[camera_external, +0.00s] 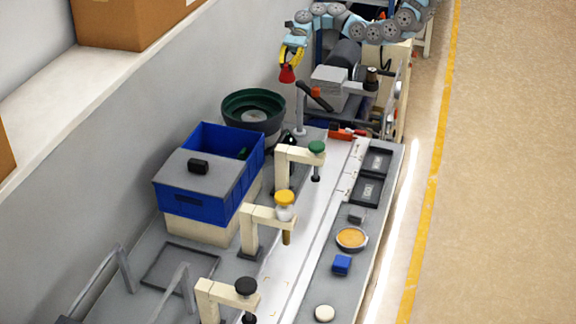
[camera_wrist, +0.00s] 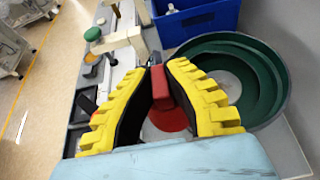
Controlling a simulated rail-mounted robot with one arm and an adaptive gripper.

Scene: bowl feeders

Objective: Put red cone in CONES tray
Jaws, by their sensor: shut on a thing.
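The red cone (camera_external: 287,75) hangs below my gripper (camera_external: 291,58), in the air behind the green bowl. In the wrist view, the yellow ridged fingers of my gripper (camera_wrist: 157,72) are shut on the red cone (camera_wrist: 164,90), and its round red base shows between them. Two small black trays (camera_external: 375,161) (camera_external: 367,191) lie at the right edge of the table. Their white labels are too small to read surely, so I cannot tell which is CONES. Both look empty. Black tray edges (camera_wrist: 77,133) show at the left in the wrist view.
The green feeder bowl (camera_external: 252,104) and blue bin (camera_external: 208,178) stand on the left of the table. Several posts with knobs, including a green knob (camera_external: 316,147), line the middle.

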